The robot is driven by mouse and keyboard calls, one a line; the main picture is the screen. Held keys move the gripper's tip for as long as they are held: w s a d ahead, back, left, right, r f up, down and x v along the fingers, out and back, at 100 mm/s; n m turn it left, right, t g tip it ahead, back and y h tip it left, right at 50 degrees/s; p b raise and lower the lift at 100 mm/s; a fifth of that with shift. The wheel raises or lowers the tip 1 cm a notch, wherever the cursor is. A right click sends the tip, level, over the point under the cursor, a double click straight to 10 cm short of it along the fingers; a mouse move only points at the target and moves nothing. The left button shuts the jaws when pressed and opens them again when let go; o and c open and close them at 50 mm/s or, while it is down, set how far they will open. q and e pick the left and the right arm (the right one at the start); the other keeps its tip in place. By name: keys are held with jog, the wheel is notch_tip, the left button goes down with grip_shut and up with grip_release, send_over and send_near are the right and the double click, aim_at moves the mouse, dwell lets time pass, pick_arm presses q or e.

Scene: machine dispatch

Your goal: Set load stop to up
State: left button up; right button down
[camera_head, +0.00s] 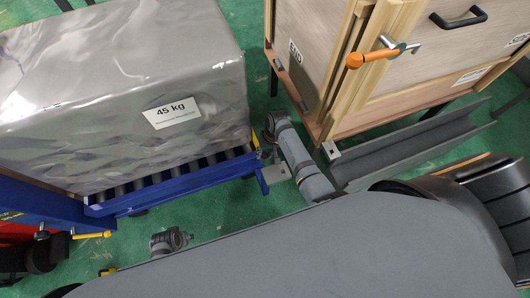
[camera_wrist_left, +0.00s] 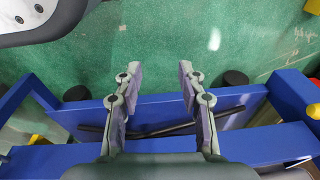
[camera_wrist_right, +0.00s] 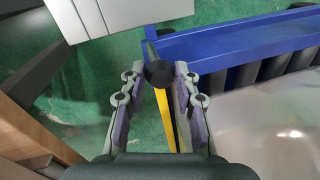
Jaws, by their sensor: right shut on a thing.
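The load stop appears to be the yellow bar with a black end (camera_wrist_right: 168,112) at the end of the blue roller frame in the right wrist view. Its yellow part also shows at the frame's right corner in the head view (camera_head: 255,139). My right gripper (camera_wrist_right: 159,76) is shut on this bar, with a finger on either side. Whether the bar stands up or down is unclear. My left gripper (camera_wrist_left: 156,70) is open and empty above blue framework (camera_wrist_left: 160,105) in the left wrist view.
A large wrapped load (camera_head: 110,95) labelled 45 kg sits on the blue roller frame (camera_head: 185,183). A wooden crate (camera_head: 325,60) with an orange-handled latch (camera_head: 368,55) stands at the right. A grey channel (camera_head: 410,145) lies below it. Green floor (camera_head: 250,18) shows between them.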

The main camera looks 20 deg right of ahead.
pick_arm(q)
jog(key=shift+r, duration=0.1)
pick_arm(e)
notch_tip(320, 180, up, 3)
jog(key=p, duration=0.4)
notch_tip(320, 180, up, 3)
jog(key=p, duration=0.4)
jog(key=shift+w, duration=0.1)
pick_arm(q)
jog(key=s+a+f, duration=0.1)
jog(key=s+f, duration=0.1)
jog(key=s, duration=0.5)
jog(key=s+f, duration=0.2)
jog(key=s, duration=0.5)
jog(key=shift+s+a+f, duration=0.15)
jog(key=shift+a+f, duration=0.15)
jog(key=shift+a, duration=0.1)
pick_arm(e)
jog(key=shift+w, duration=0.1)
jog(key=c, duration=1.3)
grip_release()
jog(key=shift+c, duration=0.2)
jog(key=o, duration=0.3)
jog(key=shift+r, duration=0.1)
jog(key=shift+o, duration=0.2)
